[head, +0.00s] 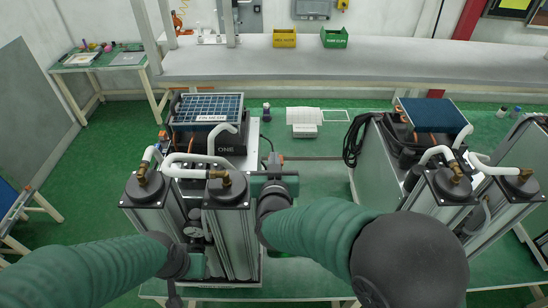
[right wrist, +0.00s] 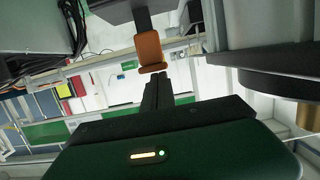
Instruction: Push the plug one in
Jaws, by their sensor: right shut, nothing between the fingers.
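In the right wrist view an orange plug (right wrist: 150,50) hangs from a black part of the unit above it. My right gripper (right wrist: 160,82) is shut and empty, its dark fingertips just below the plug's lower end. I cannot tell whether they touch it. In the head view my right gripper (head: 272,172) is at the right side of the unit marked ONE (head: 228,150), beside its near columns (head: 230,230). The plug under the fingers is hidden there. My left gripper (head: 174,292) is low in front of the left column, and its jaws cannot be made out.
A second similar unit (head: 440,195) stands to the right on the table. A white item (head: 304,120) lies between the units towards the back. Yellow (head: 284,38) and green (head: 334,38) bins stand on the rear bench. White hoses (head: 183,165) arch over the columns.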

